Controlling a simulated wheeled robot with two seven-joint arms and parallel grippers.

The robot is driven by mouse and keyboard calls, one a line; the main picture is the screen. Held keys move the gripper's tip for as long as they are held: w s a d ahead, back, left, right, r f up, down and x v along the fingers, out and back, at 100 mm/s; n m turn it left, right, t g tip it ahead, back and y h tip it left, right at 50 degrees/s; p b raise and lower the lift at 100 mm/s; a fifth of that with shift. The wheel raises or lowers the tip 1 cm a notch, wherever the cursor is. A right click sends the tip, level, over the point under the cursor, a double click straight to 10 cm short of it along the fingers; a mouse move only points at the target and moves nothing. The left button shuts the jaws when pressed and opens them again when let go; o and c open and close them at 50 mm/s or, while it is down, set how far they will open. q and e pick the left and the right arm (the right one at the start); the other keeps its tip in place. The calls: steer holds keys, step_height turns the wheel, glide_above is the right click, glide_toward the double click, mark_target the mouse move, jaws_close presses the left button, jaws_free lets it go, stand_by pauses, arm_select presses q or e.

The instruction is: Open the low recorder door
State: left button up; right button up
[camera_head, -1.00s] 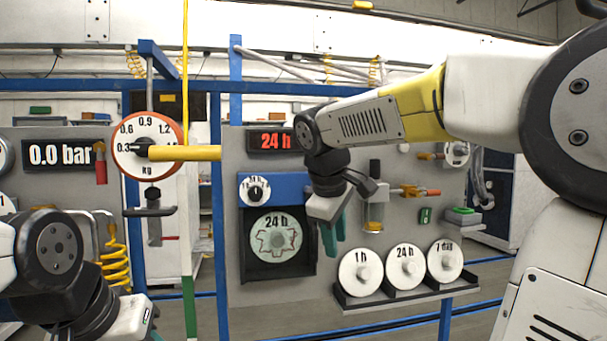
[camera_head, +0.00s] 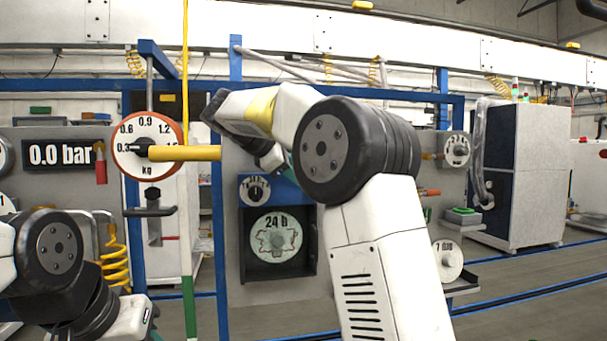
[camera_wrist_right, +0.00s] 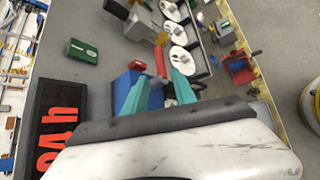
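The recorder is a blue box (camera_head: 290,191) with a small dial (camera_head: 255,190) above a dark recess (camera_head: 293,270) holding a round 24 h disc (camera_head: 276,237). I cannot make out the door itself. My right gripper is mostly hidden behind my arm in the head view, near the top of the blue box. In the right wrist view its teal fingers (camera_wrist_right: 158,77) are apart, beside a blue part (camera_wrist_right: 125,84); a red bar shows between the tips, and I cannot tell whether they touch it. My left gripper's body (camera_head: 130,318) is at lower left, fingertips out of view.
A 7-day disc (camera_head: 447,259) stands on a shelf at right.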

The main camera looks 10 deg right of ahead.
steer(key=x, duration=0.8)
steer(key=shift+d+f, duration=0.1)
steer(key=shift+d, duration=0.1)
steer(key=y, duration=0.2)
steer(key=shift+s+a+f+m+y, duration=0.1)
steer(key=shift+f+m+y, duration=0.05)
steer(key=shift+m+y, duration=0.25)
steer(key=y, duration=0.3)
steer(key=f+m+g+y, duration=0.1)
steer(key=y, duration=0.1)
steer(key=shift+a+f, duration=0.1)
steer(key=shift+a, duration=0.2)
steer(key=v, duration=0.7)
steer(key=shift+s+a+r, duration=0.2)
steer(key=shift+r, duration=0.15)
